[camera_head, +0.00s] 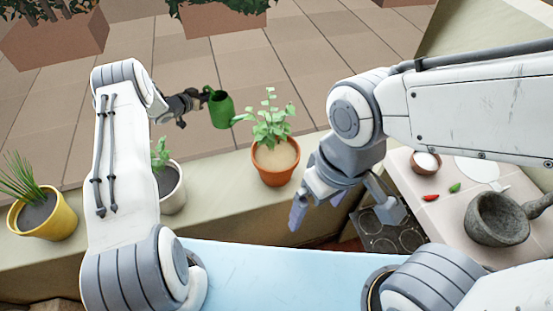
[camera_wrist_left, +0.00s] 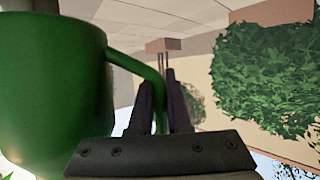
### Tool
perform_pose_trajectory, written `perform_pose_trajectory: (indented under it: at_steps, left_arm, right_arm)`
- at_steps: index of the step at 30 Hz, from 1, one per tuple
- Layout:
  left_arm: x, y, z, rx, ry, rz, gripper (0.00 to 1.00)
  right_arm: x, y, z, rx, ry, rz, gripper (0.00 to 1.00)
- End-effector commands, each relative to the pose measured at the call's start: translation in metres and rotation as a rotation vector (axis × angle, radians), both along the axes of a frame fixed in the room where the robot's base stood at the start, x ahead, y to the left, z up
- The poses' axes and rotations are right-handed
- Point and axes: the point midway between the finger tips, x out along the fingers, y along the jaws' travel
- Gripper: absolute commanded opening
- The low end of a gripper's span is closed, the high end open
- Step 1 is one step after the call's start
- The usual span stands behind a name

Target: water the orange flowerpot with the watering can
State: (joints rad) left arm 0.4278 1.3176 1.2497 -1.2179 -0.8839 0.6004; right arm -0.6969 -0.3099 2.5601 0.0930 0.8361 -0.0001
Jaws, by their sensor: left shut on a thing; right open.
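The green watering can (camera_head: 221,110) is held in the air beyond the ledge, to the left of and a little above the orange flowerpot. My left gripper (camera_head: 203,97) is shut on its handle; in the left wrist view the can (camera_wrist_left: 50,85) fills the left side and the fingers (camera_wrist_left: 163,105) close around the handle. The orange flowerpot (camera_head: 276,166) stands upright on the ledge with a leafy green plant in it. The can's spout side points toward the plant; no water shows. My right gripper (camera_head: 345,210) is open and empty, to the right of the orange pot.
A yellow pot (camera_head: 45,218) and a white pot (camera_head: 174,192), partly behind my left arm, stand on the ledge (camera_head: 225,200). A stone mortar (camera_head: 498,220), a small bowl (camera_head: 426,162) and peppers lie on the right counter. Planters (camera_head: 55,40) stand on the paving beyond.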

Motion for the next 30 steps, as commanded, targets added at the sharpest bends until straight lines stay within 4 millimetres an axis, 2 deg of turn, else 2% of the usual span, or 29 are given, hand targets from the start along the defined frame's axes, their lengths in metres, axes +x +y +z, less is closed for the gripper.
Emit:
perform_pose_trajectory:
  at_steps: [1, 3, 10, 22, 30]
  left_arm:
    - [0.0, 0.0, -0.019, -0.001, -0.002, 0.0, 0.0]
    - [0.0, 0.0, -0.03, -0.001, -0.003, 0.0, 0.0]
    - [0.001, 0.0, -0.049, -0.001, -0.003, 0.0, 0.0]
    - [0.001, -0.002, -0.05, -0.001, -0.003, -0.001, 0.0]
    - [-0.002, 0.002, -0.031, 0.042, -0.038, 0.005, 0.0]
  right_arm:
    - [0.0, 0.0, -0.02, 0.0, 0.0, 0.0, 1.0]
    - [0.0, 0.0, -0.031, 0.0, 0.0, 0.0, 1.0]
    - [0.0, 0.0, -0.051, 0.0, 0.0, 0.0, 1.0]
    - [0.0, 0.0, -0.051, 0.0, 0.0, 0.0, 1.0]
    - [0.0, 0.0, -0.036, 0.0, 0.0, 0.0, 1.0]
